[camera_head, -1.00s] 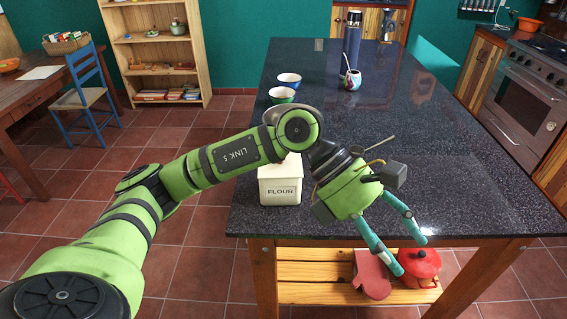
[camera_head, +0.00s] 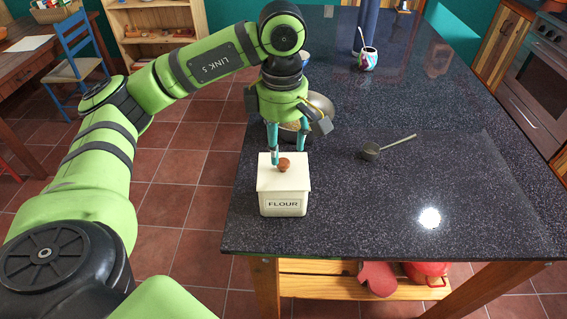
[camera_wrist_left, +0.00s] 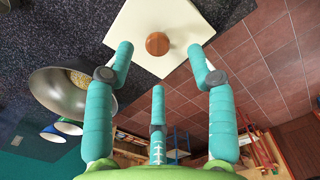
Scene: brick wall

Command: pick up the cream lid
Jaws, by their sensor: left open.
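The cream lid (camera_head: 296,181) lies on the cream flour canister (camera_head: 283,203) near the left edge of the counter. A round brown knob (camera_head: 284,164) stands on the lid. My left gripper (camera_head: 288,155) points down just above the lid, with its teal fingers spread. In the left wrist view the cream lid (camera_wrist_left: 180,25) and its knob (camera_wrist_left: 158,44) show at the top, with the open fingers of my left gripper (camera_wrist_left: 160,58) around the near side. No grip on the knob shows. My right gripper is out of view.
A metal bowl (camera_wrist_left: 68,92) with grainy contents stands just behind the canister. A metal scoop (camera_head: 371,151) lies to the right on the dark counter (camera_head: 450,180). A patterned cup (camera_head: 368,59) stands farther back. The counter's right front is clear.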

